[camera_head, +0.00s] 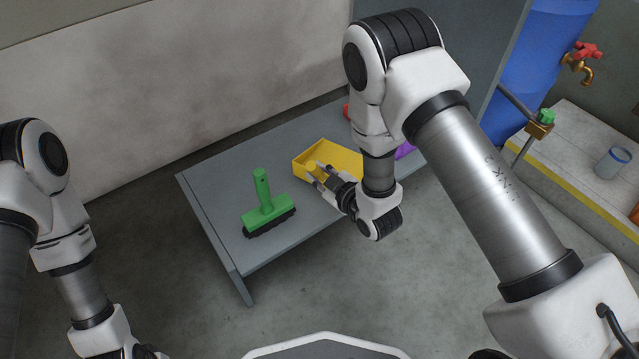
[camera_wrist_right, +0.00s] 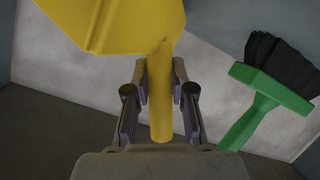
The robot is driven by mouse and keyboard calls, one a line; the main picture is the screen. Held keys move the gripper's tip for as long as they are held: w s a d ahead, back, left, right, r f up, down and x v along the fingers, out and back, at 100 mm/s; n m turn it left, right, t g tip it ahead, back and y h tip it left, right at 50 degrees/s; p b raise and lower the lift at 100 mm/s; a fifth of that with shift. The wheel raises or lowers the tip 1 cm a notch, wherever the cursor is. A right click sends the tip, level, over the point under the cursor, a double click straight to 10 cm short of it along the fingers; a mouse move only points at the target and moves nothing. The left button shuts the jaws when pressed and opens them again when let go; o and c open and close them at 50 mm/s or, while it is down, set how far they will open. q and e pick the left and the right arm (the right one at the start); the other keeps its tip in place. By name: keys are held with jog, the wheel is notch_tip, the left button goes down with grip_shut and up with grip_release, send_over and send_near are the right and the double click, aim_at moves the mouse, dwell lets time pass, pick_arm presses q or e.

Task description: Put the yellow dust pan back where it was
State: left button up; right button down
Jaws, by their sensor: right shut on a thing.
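The yellow dust pan (camera_head: 338,158) is over the back middle of the grey table in the head view; I cannot tell whether it touches the top. In the right wrist view the pan (camera_wrist_right: 125,22) fills the top, its handle pointing toward my wrist. My right gripper (camera_head: 315,177) is shut on that handle, with a finger on each side of it in the wrist view (camera_wrist_right: 160,88). My left arm shows at the lower left of the head view, but its fingers are out of frame.
A green brush (camera_head: 264,204) with black bristles stands on the grey table (camera_head: 215,183), left of the pan. A purple thing (camera_head: 404,150) and a red thing (camera_head: 346,111) are partly hidden by my right arm. A blue barrel (camera_head: 530,60) with a tap stands at right.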

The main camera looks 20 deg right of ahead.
jog(key=shift+f, duration=0.9)
jog(key=shift+r, duration=0.25)
pick_arm(q)
jog(key=shift+f, duration=0.55)
pick_arm(e)
jog(key=shift+f, duration=0.1)
jog(key=c, duration=1)
grip_release()
